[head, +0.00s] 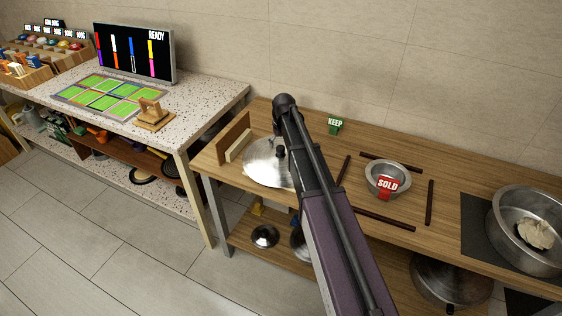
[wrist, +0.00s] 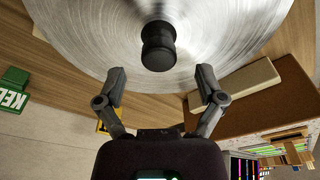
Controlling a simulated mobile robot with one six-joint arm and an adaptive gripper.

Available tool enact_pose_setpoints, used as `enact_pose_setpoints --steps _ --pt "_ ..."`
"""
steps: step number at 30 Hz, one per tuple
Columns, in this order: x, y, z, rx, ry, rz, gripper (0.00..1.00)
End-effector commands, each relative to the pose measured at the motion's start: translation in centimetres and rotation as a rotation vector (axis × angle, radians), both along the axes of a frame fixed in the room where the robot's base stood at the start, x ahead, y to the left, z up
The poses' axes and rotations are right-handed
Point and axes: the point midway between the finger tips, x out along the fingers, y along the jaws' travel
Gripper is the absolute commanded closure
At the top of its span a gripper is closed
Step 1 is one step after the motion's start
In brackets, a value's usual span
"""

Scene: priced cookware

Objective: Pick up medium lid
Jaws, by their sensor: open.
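A round silver lid (head: 262,172) with a black knob rests on the wooden table, left of my arm in the head view. My arm hides its right part. In the wrist view the brushed metal lid (wrist: 90,35) fills the top, with its black knob (wrist: 158,46) upright near the middle. My gripper (wrist: 160,77) is open and empty. Its two fingers are spread on either side of the knob's line, below the knob in the picture and apart from it. Two smaller-looking lids, one at the left (head: 264,236), lie on the lower shelf; the other is partly hidden by my arm.
A wooden rack (head: 235,138) stands close left of the lid. A green KEEP block (head: 335,126) stands behind. Dark sticks frame a small pot (head: 378,172) with a red SOLD block (head: 388,187). A large pot (head: 503,238) holding something pale stands at the right.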

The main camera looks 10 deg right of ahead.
Motion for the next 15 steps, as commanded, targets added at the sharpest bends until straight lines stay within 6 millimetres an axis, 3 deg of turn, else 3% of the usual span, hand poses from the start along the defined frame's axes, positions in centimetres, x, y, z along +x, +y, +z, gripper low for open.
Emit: enact_pose_setpoints --steps 6,15 --pt "0.1 -0.1 -2.1 0.0 0.0 0.0 0.12" --pt "0.3 0.0 -3.4 0.0 0.0 0.0 0.12"
